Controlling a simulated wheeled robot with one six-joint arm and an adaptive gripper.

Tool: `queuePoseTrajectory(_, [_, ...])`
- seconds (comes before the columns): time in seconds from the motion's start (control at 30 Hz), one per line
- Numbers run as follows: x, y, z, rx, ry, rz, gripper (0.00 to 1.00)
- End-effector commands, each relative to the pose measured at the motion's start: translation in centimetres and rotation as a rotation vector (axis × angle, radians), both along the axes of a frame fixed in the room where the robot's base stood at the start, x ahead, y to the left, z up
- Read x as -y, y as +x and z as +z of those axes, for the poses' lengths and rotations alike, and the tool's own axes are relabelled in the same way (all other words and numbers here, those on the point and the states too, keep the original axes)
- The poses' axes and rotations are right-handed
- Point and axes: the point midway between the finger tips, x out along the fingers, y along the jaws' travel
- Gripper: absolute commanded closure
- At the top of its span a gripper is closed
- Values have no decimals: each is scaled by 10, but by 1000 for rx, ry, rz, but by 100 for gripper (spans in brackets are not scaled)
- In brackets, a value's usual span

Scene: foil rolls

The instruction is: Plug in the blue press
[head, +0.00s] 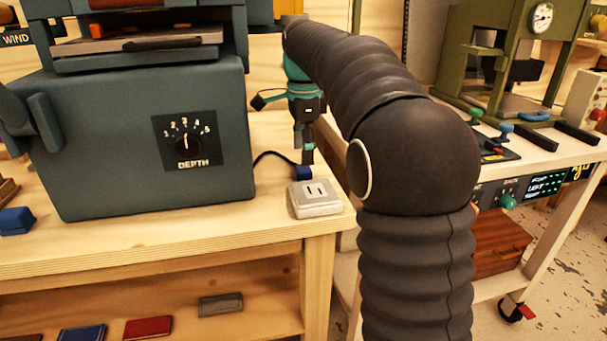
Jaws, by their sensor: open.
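The blue-grey press (110,140) with a DEPTH dial stands on the wooden bench at left. A dark cord runs along the bench from its right side to a small blue plug (303,173). The plug lies just behind a pale grey outlet box (316,200) with two slots in its top, near the bench's right end. They look apart. My gripper (306,158) points down just above the plug, open. Whether a finger touches the plug cannot be told. Part of the gripper and the space to its right are hidden by my arm.
A green press (500,60) with a gauge stands on a wheeled cart (565,150) at right. A blue block (16,221) lies at the bench's left. Several booklets, one red (148,328), lie on the shelf below. The bench front is clear.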

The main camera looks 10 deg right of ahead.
Motion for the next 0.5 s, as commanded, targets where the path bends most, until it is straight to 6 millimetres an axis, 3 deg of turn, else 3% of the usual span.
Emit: queuePoseTrajectory(0.5, [1,1,-51,0,0,0,29])
